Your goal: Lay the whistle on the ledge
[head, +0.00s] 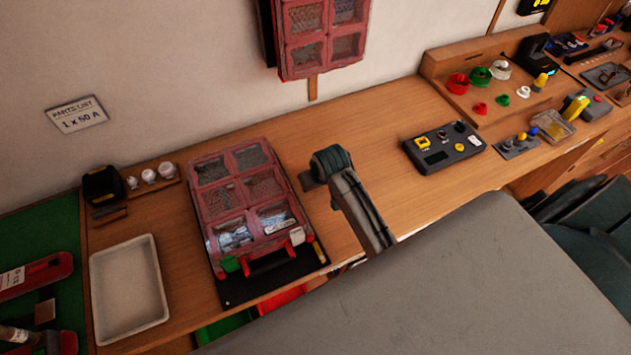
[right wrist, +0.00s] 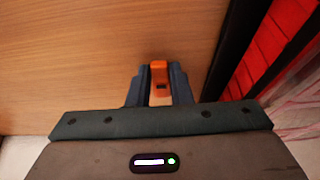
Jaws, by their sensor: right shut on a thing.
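The whistle appears as a small orange piece (right wrist: 159,72) in the right wrist view. My right gripper (right wrist: 159,88) is shut on it, one dark finger on each side. In the head view my right gripper (head: 316,180) is over the bench, just right of the red case, its fingertips mostly covered by its own body; the whistle cannot be made out there. A raised wooden ledge (head: 474,56) stands at the back right against the wall, with red, green and white rings at it. My left gripper is not in view.
A red compartment case (head: 236,205) lies on a black mat (head: 270,288) left of my right gripper. A black control box (head: 444,146) sits between gripper and ledge. A white tray (head: 128,290) is at the left. Bare bench (head: 370,120) lies behind my gripper.

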